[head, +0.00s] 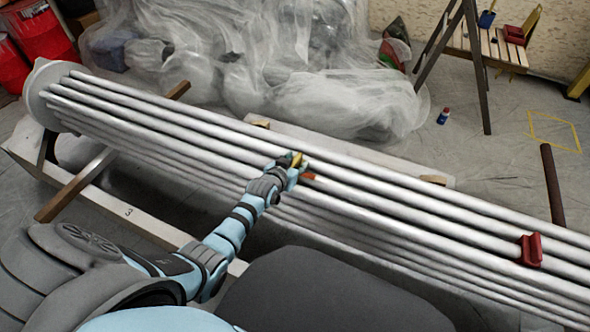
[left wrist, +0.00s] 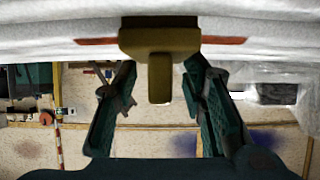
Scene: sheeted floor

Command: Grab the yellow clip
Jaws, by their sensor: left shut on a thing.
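The yellow clip (head: 297,159) sits on the upper silver pipes, near the middle of the bundle, partly hidden by my left gripper (head: 291,172). In the left wrist view the clip (left wrist: 159,45) looks dark yellow, with a wide head against the pale pipe and a stem pointing down between my fingers. A red-orange band shows on the pipe on both sides of the clip. My right gripper is not in view.
The long pipe bundle (head: 400,215) crosses the floor on wooden supports. A red clip (head: 530,250) sits on it at the right. Translucent sheeting (head: 335,95) lies behind. A small bottle (head: 443,116) and a wooden bench (head: 485,45) stand on the far floor.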

